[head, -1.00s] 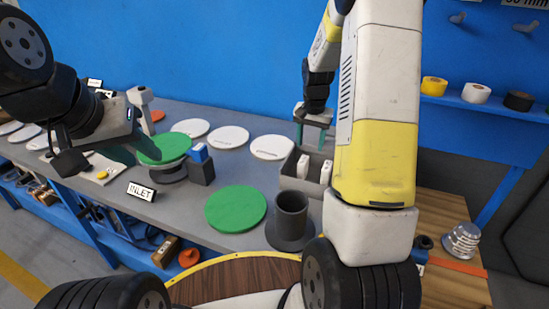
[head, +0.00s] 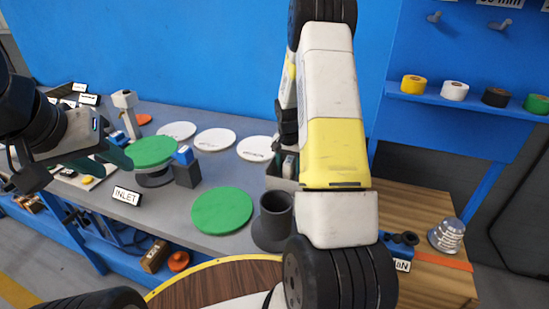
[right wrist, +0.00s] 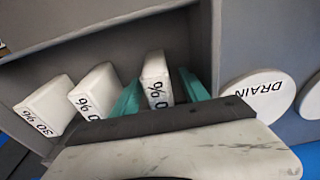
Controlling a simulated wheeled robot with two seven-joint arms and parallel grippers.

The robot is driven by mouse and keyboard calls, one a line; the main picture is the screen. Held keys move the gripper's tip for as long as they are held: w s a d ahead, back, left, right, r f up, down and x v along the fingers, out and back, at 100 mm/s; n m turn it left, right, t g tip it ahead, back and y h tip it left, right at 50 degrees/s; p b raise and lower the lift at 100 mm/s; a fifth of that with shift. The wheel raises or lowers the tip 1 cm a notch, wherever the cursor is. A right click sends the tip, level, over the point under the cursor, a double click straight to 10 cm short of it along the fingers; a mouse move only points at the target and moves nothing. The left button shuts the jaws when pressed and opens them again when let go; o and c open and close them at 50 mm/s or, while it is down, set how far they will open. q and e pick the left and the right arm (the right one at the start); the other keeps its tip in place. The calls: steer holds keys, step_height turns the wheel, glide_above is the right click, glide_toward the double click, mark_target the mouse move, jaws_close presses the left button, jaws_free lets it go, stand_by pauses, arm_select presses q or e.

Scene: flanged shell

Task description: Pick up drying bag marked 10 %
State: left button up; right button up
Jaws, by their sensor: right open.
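A white drying bag (right wrist: 155,68) stands in a grey bin (right wrist: 100,38) in the right wrist view; its label reads "0 %", with the front digit hidden by my gripper. My right gripper (right wrist: 158,86) is open, with one teal finger on each side of this bag. Two more white bags, one marked 30 % (right wrist: 45,106) and one whose first digit is unclear (right wrist: 96,90), stand to its left. In the head view my right arm hides most of the bin (head: 271,183). My left gripper (head: 112,160) hangs over the bench's left part; its opening is unclear.
A white disc marked DRAIN (right wrist: 262,93) lies right of the bin. In the head view a dark flanged cylinder (head: 272,222) stands in front of the bin, beside a green disc (head: 222,211). A blue-topped block (head: 186,170) and INLET sign (head: 126,196) are further left.

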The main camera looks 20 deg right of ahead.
jaws_close()
stand_by(0.3)
